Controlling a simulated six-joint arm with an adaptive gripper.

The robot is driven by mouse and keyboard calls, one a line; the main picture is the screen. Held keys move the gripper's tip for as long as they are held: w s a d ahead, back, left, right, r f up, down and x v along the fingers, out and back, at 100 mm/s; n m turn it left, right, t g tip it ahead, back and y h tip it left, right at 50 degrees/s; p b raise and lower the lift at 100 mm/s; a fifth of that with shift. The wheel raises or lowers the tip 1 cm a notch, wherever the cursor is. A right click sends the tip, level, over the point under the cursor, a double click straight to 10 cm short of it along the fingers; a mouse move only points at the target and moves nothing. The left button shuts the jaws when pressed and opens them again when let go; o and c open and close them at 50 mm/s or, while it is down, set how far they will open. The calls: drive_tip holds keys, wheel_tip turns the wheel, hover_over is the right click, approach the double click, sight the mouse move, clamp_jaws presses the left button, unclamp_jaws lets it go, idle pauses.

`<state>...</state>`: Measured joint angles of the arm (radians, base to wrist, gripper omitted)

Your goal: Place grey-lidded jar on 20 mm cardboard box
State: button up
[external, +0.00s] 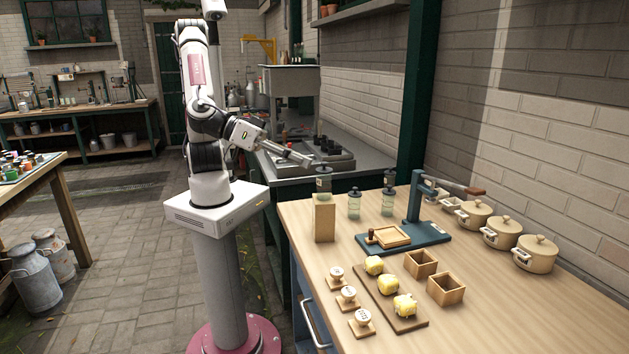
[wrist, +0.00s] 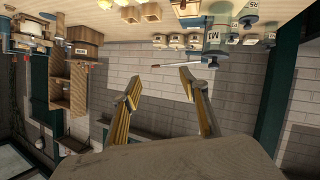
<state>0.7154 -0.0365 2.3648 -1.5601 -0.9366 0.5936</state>
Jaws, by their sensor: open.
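My gripper (external: 306,159) is open and empty, up and slightly left of a jar with a dark grey-green lid (external: 324,183). That jar stands upright on a tall tan block (external: 324,220) at the table's left corner. I cannot tell whether this block is the 20 mm cardboard box. Similar lidded jars stand to its right, a front one (external: 354,206) and another (external: 387,203); I cannot tell which is the grey-lidded one. In the wrist view my open fingers (wrist: 161,76) have nothing between them, and a blue-grey jar marked M1 (wrist: 217,40) appears upside down beyond them.
A blue press (external: 415,232) with a raised lever stands mid-table. Cream pots (external: 503,232) line the back right. Yellow lumps lie on a board (external: 409,322), near wooden boxes (external: 446,290) and stamps (external: 348,297). The near right tabletop (external: 530,315) is clear.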

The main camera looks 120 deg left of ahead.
drive_tip(key=s+d+r+m+h, duration=0.4)
drive_tip(key=r+m+h, duration=0.2)
drive_tip(key=h, duration=0.3)
drive_tip(key=s+a+f+m+g+y, duration=0.1)
drive_tip(key=s+a+f+g+y, duration=0.1)
drive_tip(key=s+a, duration=0.5)
drive_tip(key=s+a+f+g+y, duration=0.2)
drive_tip(key=s+a+f+g, duration=0.2)
drive_tip(key=s, duration=0.7)
drive_tip(key=a+f, duration=0.2)
drive_tip(key=a, duration=0.1)
drive_tip(key=shift+s+a+f+m+g, duration=0.4)
